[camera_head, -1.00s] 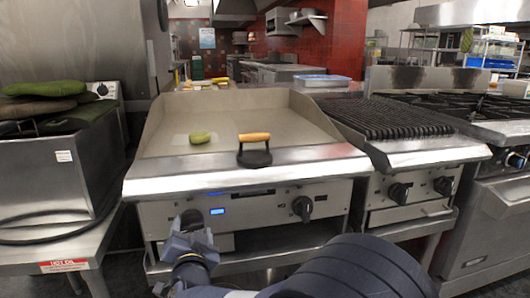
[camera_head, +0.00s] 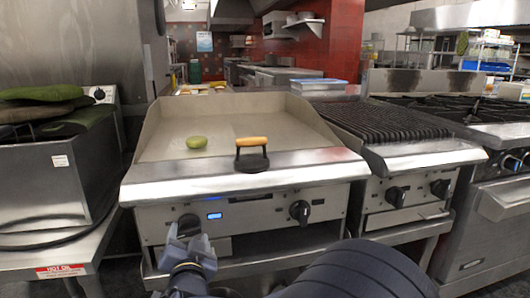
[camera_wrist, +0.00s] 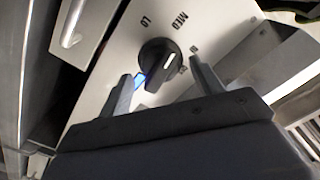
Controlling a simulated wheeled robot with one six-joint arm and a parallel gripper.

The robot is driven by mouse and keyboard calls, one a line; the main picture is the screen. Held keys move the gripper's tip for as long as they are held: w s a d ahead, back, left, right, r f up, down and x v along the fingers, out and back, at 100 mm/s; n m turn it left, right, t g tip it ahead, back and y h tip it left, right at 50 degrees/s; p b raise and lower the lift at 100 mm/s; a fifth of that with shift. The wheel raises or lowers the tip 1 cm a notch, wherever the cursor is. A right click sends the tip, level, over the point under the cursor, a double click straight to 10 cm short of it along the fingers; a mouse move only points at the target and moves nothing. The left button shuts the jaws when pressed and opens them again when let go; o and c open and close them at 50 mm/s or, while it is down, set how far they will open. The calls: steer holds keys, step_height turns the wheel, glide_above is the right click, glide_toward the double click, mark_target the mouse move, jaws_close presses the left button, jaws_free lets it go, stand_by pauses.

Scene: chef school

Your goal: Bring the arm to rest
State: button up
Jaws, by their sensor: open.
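My gripper (camera_head: 187,238) is low at the front of the flat griddle (camera_head: 300,120), in front of its left black knob (camera_head: 189,226). In the wrist view my gripper (camera_wrist: 163,82) has its two fingers apart, with the black knob (camera_wrist: 158,62) showing beyond and between them. I cannot tell whether a finger touches the knob. The panel around the knob carries the words LO and MED. A small blue display (camera_head: 214,216) glows just right of the knob.
A green oval item (camera_head: 196,142) and a press with a wooden handle (camera_head: 252,155) are on the griddle. A grill (camera_head: 410,128) stands to the right. A fryer (camera_head: 50,180) with dark green items on top stands left. A right knob (camera_head: 299,211) is on the griddle panel.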

steer(key=p+v, duration=0.2)
steer(key=v, duration=0.5)
steer(key=b+x, duration=0.3)
steer(key=x, duration=0.7)
steer(key=shift+w+f, duration=0.1)
steer(key=shift+w, duration=0.05)
steer(key=shift+w+a+r+n+p, duration=0.1)
steer(key=shift+r+n+p, duration=0.3)
steer(key=shift+p, duration=0.1)
steer(key=shift+n+p, duration=0.35)
steer(key=shift+n, duration=0.15)
steer(key=n+p, duration=0.3)
steer(key=n, duration=0.2)
steer(key=n+p, duration=0.3)
steer(key=n, duration=0.1)
steer(key=shift+n, duration=0.3)
steer(key=p+v, duration=0.2)
steer(key=v, duration=0.8)
steer(key=shift+s+f+n, duration=0.2)
steer(key=shift+s+n, duration=0.1)
steer(key=shift+s, duration=0.1)
